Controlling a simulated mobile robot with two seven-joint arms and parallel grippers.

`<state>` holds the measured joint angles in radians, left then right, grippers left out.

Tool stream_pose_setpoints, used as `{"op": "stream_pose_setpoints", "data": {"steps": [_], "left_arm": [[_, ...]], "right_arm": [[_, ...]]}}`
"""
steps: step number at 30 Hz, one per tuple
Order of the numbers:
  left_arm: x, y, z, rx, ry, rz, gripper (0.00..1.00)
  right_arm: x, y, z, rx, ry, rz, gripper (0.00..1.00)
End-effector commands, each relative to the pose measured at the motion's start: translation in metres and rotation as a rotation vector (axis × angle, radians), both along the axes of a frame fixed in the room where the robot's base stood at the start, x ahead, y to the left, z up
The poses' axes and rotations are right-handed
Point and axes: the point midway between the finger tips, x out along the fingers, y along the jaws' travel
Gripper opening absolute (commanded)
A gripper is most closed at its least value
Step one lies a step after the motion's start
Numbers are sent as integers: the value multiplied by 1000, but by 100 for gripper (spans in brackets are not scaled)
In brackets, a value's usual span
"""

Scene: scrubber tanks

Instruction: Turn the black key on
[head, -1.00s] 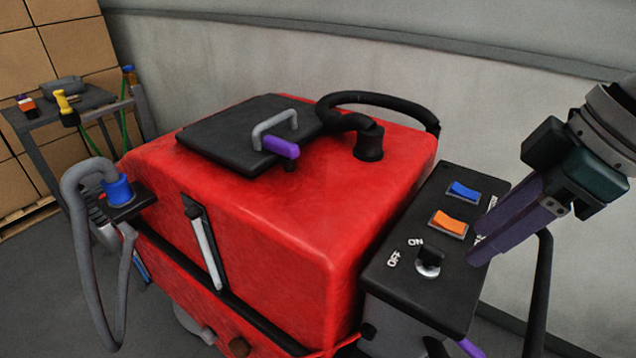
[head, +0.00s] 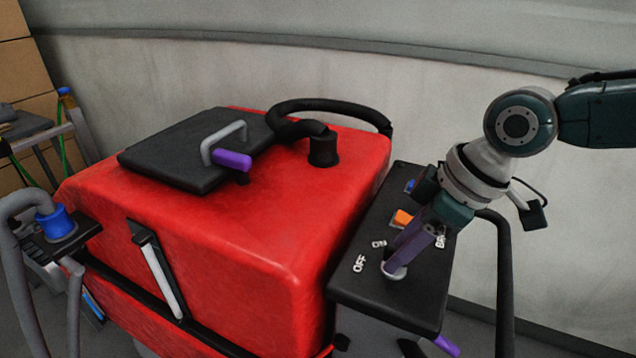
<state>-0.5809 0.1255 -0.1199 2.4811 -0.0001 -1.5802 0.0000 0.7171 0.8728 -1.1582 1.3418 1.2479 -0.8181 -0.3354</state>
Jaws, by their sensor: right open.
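The black key sits on the black control panel (head: 400,308) at the right end of the red machine. Its silver base (head: 394,274) shows next to the OFF and ON labels. My right gripper (head: 398,260) points down at the key, with its purple fingers just over the base. The fingers are open and hide the key itself, so its angle and any contact cannot be told. My left gripper is out of view.
An orange switch (head: 402,218) and a partly hidden blue switch (head: 410,186) lie behind the fingers on the panel. The red tank (head: 240,235) stands close to the left, with a black lid (head: 165,158) and hose (head: 325,150). A black bar (head: 503,290) rises at the right.

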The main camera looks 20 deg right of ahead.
Motion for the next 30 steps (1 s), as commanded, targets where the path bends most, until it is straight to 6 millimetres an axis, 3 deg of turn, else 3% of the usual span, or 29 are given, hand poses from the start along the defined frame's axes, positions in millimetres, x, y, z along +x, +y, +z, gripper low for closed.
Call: {"op": "stream_pose_setpoints", "data": {"steps": [6,18,30], "left_arm": [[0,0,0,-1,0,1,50],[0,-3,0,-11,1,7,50],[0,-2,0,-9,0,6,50]], "right_arm": [[0,0,0,0,0,0,44],[0,0,0,0,0,0,0],[0,0,0,0,0,-1,0]]}}
